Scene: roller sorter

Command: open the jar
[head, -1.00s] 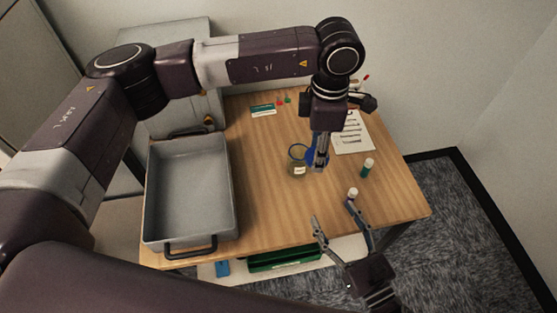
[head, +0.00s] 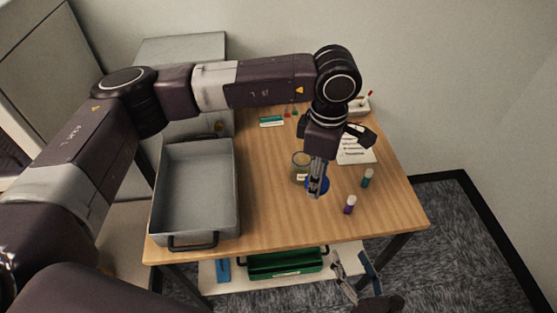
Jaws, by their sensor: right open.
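The glass jar (head: 299,174) stands upright on the wooden table, with its open rim uncovered and a pale label on its front. A round blue lid (head: 326,187) is apart from the jar, just to its front right. My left gripper (head: 314,194) points down at the lid; its fingers are close together and appear shut on it, hiding its middle. Whether the lid touches the table is unclear. My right gripper (head: 356,275) is open and empty, low in the picture beyond the table's front edge.
A grey tray (head: 234,215) fills the table's left side. Purple (head: 350,206) and green (head: 367,179) vials with pale caps stand to the right. A printed sheet (head: 356,152) lies behind them. A green crate (head: 285,264) sits below. The front middle is clear.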

